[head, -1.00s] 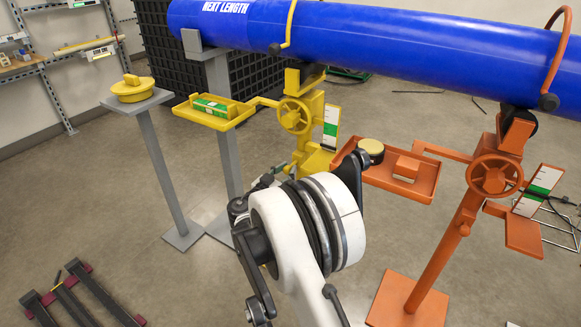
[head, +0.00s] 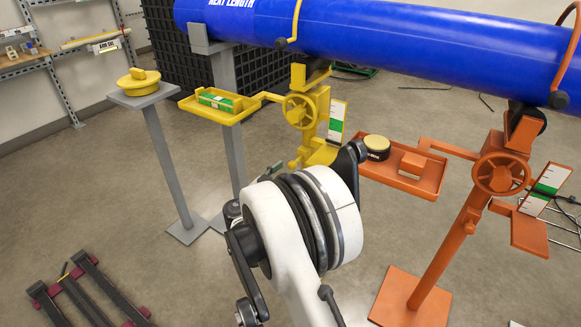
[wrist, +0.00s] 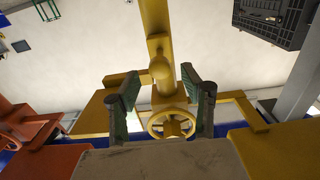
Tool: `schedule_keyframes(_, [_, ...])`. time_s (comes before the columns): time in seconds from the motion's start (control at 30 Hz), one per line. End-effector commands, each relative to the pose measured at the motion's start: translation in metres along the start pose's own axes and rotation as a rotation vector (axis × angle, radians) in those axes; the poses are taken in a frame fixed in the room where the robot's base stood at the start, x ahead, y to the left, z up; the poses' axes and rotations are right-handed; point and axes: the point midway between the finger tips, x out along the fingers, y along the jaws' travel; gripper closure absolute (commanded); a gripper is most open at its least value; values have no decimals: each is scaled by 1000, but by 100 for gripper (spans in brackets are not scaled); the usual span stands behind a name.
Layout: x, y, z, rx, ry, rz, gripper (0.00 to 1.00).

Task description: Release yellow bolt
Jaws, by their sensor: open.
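The yellow stand (head: 322,152) carries a yellow handwheel (head: 300,111) and stands under the blue pipe. In the wrist view, a rounded yellow bolt (wrist: 160,70) sticks out from the stand's yellow post (wrist: 155,20), and the yellow handwheel (wrist: 171,124) lies below it. My gripper (wrist: 160,82) is open, with one dark green-grey finger on each side of the bolt and a visible gap on both sides. In the head view my white arm link hides most of the gripper and the bolt.
The blue pipe (head: 400,45) runs across the top. The yellow tray (head: 222,116) holds a green and white box. The orange stand (head: 450,225) and its tray (head: 425,188) stand to the right. A grey pedestal (head: 160,150) with a yellow part stands left. Black rails (head: 85,290) lie on the floor.

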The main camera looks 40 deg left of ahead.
Motion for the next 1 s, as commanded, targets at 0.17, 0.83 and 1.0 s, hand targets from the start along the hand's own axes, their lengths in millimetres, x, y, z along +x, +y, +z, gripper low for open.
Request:
schedule_keyframes(0.17, [-38, -1, 0, 0, 0, -3, 57])
schedule_keyframes(0.83, [-91, 0, 0, 0, 0, 0, 57])
schedule_keyframes(1.0, [-91, 0, 0, 0, 0, 0, 57])
